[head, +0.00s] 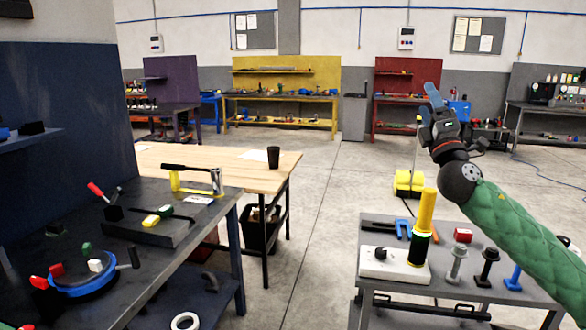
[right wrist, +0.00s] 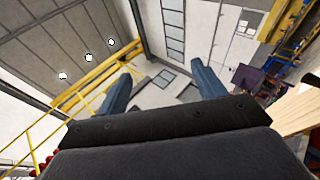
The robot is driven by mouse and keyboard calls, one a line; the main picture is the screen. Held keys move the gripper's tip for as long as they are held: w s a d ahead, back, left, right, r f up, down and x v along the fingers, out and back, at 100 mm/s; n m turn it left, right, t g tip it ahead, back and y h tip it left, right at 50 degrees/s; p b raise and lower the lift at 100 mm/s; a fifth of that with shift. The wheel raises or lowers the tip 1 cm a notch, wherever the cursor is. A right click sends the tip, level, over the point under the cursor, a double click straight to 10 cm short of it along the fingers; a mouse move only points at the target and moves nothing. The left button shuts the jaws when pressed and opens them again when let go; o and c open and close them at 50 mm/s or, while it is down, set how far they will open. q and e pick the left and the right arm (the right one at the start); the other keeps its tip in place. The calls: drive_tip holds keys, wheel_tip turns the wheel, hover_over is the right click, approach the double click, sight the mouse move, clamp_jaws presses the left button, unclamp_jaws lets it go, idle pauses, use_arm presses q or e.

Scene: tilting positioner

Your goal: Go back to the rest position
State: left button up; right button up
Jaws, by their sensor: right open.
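My right arm comes in from the right in the head view, in a green padded sleeve. Its right gripper (head: 434,98) is raised high, pointing up, well above the small grey table. In the right wrist view its two blue fingers (right wrist: 160,88) stand apart with nothing between them, and the ceiling and far wall show beyond. The gripper is open and empty. My left gripper is not in either view. The tilting positioner seems to be the round blue-rimmed fixture (head: 82,282) on the dark bench at the left.
A small grey table (head: 455,290) at the right carries a white block (head: 385,265), a yellow-and-black cylinder (head: 422,228) and several bolt-like parts. A dark bench (head: 205,232) with tools stands at the left, a wooden table (head: 225,160) behind it. Open floor (head: 320,220) lies between.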

drive_tip(key=s+a+f+m+g+h, duration=0.1)
drive_tip(key=s+f+m+g+h, duration=0.3)
drive_tip(key=f, duration=0.9)
drive_tip(key=s+a+f+m+g+h, duration=0.15)
drive_tip(key=f+m+g, duration=0.35)
drive_tip(key=f+m, duration=0.55)
drive_tip(key=s+f+m+g+h, duration=0.25)
drive_tip(key=f+m+g, duration=0.2)
drive_tip(key=f, duration=1.05)
drive_tip(key=s+a+f+m+g+y, duration=0.1)
drive_tip(key=s+a+f+g+y, duration=0.2)
drive_tip(key=s+f, duration=0.6)
drive_tip(key=s+a+f+g+y, duration=0.1)
drive_tip(key=s+a+f+g, duration=0.35)
drive_tip(key=f, duration=0.75)
drive_tip(key=s+a+f+g, duration=0.1)
drive_tip(key=s+f, duration=0.4)
drive_tip(key=s, duration=0.3)
drive_tip(key=s+a+f+m+g, duration=0.1)
drive_tip(key=s+a+f, duration=0.1)
drive_tip(key=s+f, duration=0.3)
drive_tip(key=s+a+f+g+y, duration=0.1)
drive_tip(key=s+f, duration=0.4)
drive_tip(key=s, duration=0.8)
drive_tip(key=shift+s+a+f+m+g, duration=0.25)
drive_tip(key=shift+a+f+m+g, duration=0.05)
drive_tip(key=shift+a, duration=0.3)
